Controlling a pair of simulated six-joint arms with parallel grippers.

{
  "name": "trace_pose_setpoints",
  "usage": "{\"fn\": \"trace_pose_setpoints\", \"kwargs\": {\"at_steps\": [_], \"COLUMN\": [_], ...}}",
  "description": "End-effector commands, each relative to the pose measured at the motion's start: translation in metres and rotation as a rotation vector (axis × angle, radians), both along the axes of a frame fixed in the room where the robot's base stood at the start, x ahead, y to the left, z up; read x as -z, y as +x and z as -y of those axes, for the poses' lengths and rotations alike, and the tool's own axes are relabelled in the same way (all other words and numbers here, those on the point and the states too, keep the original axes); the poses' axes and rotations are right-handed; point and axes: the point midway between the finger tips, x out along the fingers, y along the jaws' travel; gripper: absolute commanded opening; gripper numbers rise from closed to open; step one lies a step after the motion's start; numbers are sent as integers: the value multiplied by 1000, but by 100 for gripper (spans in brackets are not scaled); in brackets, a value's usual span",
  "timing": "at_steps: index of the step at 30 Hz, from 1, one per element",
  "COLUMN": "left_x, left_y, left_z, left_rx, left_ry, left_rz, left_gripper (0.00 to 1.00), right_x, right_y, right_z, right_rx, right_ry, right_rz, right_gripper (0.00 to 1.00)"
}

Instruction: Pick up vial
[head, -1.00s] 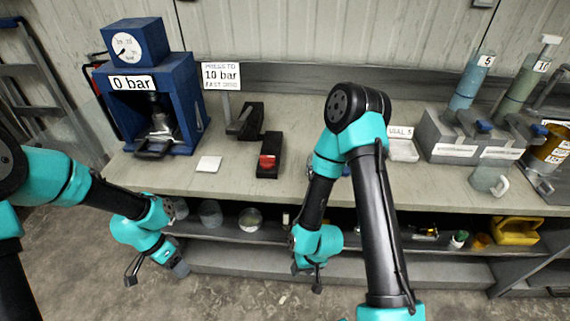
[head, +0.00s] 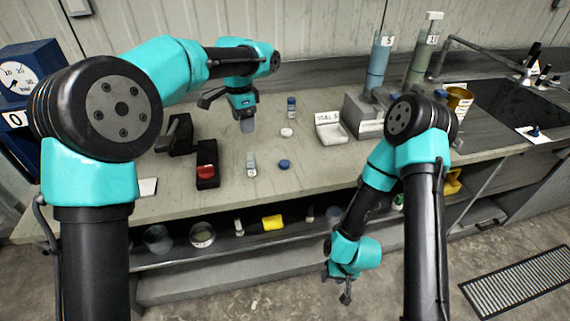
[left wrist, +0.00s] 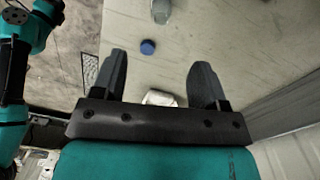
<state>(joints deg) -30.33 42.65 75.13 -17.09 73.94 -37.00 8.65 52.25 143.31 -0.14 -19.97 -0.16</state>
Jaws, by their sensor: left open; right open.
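A small clear vial (head: 251,163) with a pale label stands on the bench; at the top of the left wrist view is a clear glass piece (left wrist: 161,11), probably this vial. A blue cap (head: 284,164) lies right of it and also shows in the left wrist view (left wrist: 148,46). My left gripper (head: 247,126) is open above the bench, behind the clear vial in the head view. Its parted fingers (left wrist: 158,80) hold nothing; a white object (left wrist: 160,98) shows between them. My right gripper (head: 342,285) is open and empty before the lower shelf.
A white round piece (head: 287,132) lies on the bench near a white tray labelled VIAL 5 (head: 328,135). The front bench strip is clear.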

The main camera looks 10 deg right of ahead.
Motion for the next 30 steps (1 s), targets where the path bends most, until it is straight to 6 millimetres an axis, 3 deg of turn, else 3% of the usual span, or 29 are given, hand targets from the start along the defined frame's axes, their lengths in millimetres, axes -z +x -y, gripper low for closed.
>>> {"fn": "trace_pose_setpoints", "kwargs": {"at_steps": [3,14,20,30], "left_x": [-11,-8,15,73], "left_y": [3,3,3,3], "left_z": [3,3,2,2], "left_rx": [-3,-4,-4,-3], "left_ry": [8,8,8,9], "left_rz": [16,15,13,13], "left_gripper": [67,67,67,67], "right_x": [0,0,0,0], "right_y": [0,0,0,0], "right_z": [0,0,0,0], "right_rx": [-1,-1,-1,-1], "right_ry": [0,0,0,0], "right_rz": [0,0,0,0], "right_gripper": [43,43,43,43]}}
